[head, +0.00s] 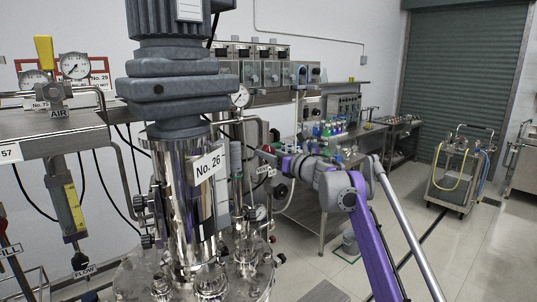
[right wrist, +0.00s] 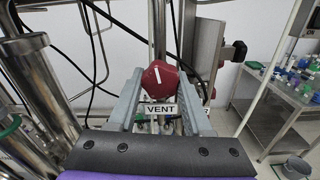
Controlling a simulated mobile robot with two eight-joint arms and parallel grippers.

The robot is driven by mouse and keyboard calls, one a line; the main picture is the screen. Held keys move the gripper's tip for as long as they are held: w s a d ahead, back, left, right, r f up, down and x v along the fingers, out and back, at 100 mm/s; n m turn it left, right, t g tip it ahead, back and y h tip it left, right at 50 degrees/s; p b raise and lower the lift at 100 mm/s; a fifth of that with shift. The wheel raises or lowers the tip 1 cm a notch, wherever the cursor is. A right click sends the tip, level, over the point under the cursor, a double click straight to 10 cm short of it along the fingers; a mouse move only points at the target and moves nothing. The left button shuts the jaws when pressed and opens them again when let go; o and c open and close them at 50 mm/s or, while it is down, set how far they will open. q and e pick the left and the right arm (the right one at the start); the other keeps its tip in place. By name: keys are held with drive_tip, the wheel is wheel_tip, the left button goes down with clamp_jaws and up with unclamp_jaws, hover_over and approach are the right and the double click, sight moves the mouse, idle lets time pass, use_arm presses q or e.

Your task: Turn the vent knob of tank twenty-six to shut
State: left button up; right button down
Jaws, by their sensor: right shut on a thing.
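Tank twenty-six, a shiny steel vessel with a "No. 26" plate (head: 210,165) and a grey stepped motor housing (head: 172,85) on top, stands left of centre in the head view. The vent knob (right wrist: 160,76) is dark red and faceted, with a white line that stands nearly upright in the right wrist view. The VENT label (right wrist: 160,109) is just below it. My right gripper (right wrist: 161,90) has its two grey fingers on either side of the knob and is shut on it. In the head view its fingers are small and partly hidden beside the tank. My left gripper is not in view.
Steel pipes and black cables stand close around the knob. A gauge (head: 75,65) and a No. 57 bench are at the left. A bench with bottles (head: 335,128) is behind my right arm. A cart (head: 462,175) stands at the right, with open floor before it.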

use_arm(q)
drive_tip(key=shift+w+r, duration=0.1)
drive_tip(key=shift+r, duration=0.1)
use_arm(e)
drive_tip(key=shift+r, duration=0.1)
drive_tip(key=m+p, duration=0.1)
drive_tip(key=m, duration=0.2)
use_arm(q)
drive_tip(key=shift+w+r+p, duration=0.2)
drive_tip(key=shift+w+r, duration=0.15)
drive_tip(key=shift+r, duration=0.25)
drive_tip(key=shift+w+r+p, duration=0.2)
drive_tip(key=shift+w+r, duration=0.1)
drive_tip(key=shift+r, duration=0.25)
use_arm(e)
drive_tip(key=shift+a+m, duration=0.1)
drive_tip(key=shift+m, duration=1.7)
drive_tip(key=shift+c, duration=1.6)
unclamp_jaws()
